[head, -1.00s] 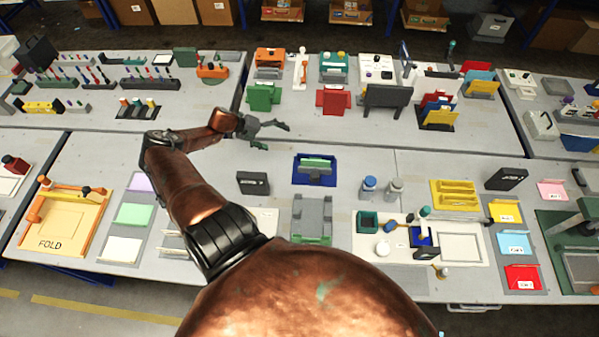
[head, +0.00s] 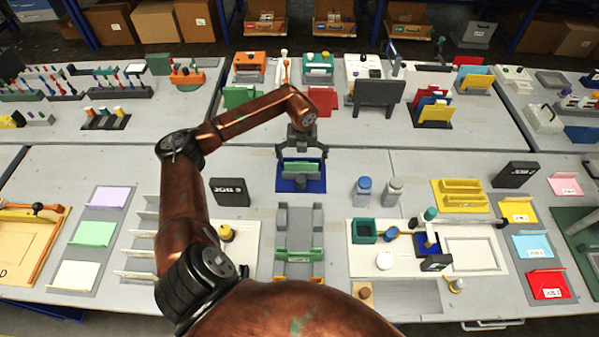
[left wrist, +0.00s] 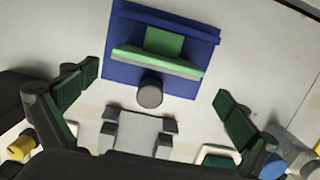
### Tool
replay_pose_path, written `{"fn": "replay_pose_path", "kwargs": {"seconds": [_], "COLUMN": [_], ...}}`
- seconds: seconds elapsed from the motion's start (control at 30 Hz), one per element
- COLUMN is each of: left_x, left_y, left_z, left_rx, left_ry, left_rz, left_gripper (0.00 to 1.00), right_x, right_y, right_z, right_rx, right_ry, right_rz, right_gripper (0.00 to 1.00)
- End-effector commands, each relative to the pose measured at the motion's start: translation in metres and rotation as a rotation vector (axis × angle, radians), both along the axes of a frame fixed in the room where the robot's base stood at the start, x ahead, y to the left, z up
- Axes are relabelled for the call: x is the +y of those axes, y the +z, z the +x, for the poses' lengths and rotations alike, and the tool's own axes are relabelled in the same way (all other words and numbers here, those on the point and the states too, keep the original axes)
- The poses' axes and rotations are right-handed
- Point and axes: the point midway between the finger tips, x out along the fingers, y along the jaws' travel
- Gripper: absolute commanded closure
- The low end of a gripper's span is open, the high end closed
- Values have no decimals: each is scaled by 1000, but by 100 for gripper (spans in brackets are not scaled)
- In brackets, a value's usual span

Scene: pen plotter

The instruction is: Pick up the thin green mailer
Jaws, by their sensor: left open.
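The thin green mailer (head: 300,167) stands on edge in a blue holder (head: 290,186) near the middle of the table. In the left wrist view the green mailer (left wrist: 160,60) shows as a long strip with a squarer green part behind it, in the blue holder (left wrist: 205,33). My left gripper (head: 300,155) is just above and at the holder, fingers spread either side of the mailer in the head view. Contact with the mailer cannot be told. My right gripper is not in view.
A grey stand (head: 300,220) with a green strip is in front of the holder. A black box (head: 230,191) is on the left; a blue-capped bottle (head: 363,190) and a grey one (head: 393,191) are on the right. A dark board (head: 380,92) stands behind.

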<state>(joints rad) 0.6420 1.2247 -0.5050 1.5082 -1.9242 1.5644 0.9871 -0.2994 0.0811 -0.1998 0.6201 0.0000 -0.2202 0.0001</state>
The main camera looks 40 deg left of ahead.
Motion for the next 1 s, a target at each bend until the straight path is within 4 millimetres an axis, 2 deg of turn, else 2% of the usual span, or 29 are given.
{"fn": "replay_pose_path", "kwargs": {"seconds": [0.1, 0.27, 0.53, 0.8, 1.0], "left_x": [1, 5, 12, 13, 13], "left_y": [-13, -25, -62, -66, -66], "left_z": [0, 3, 9, 10, 10], "left_rx": [3, 4, 5, 2, 2], "left_ry": [0, 0, 0, -1, -1], "left_rz": [-3, -3, -5, -3, -3], "left_gripper": [0, 0, 0, 1, 14], "right_x": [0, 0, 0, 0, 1], "right_y": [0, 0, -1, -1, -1], "right_z": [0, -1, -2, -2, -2], "right_rx": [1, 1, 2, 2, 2], "right_ry": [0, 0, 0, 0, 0], "right_rz": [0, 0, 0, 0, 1], "right_gripper": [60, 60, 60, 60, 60]}}
